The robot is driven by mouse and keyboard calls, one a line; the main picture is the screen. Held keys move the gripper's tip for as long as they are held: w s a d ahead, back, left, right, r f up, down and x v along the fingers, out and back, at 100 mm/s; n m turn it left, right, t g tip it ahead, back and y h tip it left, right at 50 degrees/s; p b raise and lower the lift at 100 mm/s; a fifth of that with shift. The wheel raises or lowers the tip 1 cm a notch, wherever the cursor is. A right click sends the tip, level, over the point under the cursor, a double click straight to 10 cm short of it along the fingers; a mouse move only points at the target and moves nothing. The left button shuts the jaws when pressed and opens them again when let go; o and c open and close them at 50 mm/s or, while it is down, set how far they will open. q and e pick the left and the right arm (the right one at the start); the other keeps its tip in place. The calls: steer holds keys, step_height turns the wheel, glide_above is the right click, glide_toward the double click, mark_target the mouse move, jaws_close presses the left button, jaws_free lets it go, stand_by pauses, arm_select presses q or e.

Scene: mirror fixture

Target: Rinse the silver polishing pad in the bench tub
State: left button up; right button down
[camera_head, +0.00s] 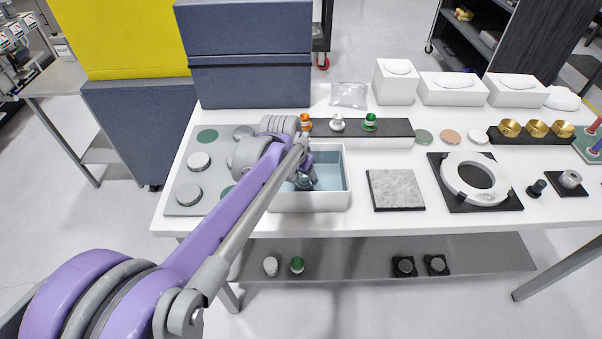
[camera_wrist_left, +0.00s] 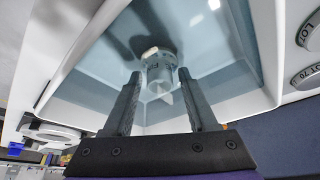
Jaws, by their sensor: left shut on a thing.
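The bench tub (camera_head: 337,199) is a white rectangular basin with bluish liquid in it; its wall and blue interior also fill the left wrist view (camera_wrist_left: 240,108). My left gripper (camera_head: 305,180) reaches down into the tub. In the left wrist view its two dark fingers (camera_wrist_left: 160,85) are shut on a grey cylindrical piece (camera_wrist_left: 158,70) with dark lettering. This piece looks like the silver polishing pad, but its working face is hidden. In the head view my arm and gripper cover most of it. My right gripper is not in view.
Behind the tub, a dark bar (camera_head: 393,128) carries orange, silver and green knobbed pieces. A grey mat (camera_head: 180,206) with several discs lies left. A stone tile (camera_head: 396,189) and a white ring (camera_head: 450,181) on a black plate lie right. White blocks (camera_head: 453,89) stand behind.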

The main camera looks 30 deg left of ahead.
arm_select(q)
steer(key=shift+w+d, duration=0.15)
steer(key=shift+d, duration=0.1)
steer(key=shift+a, duration=0.15)
steer(key=shift+s+a, duration=0.45)
steer(key=shift+a, duration=0.1)
steer(key=shift+w+d, duration=0.1)
stand_by(0.4)
steer(key=shift+w+d, duration=0.35)
steer(key=shift+d, duration=0.25)
steer(key=shift+r, duration=0.15)
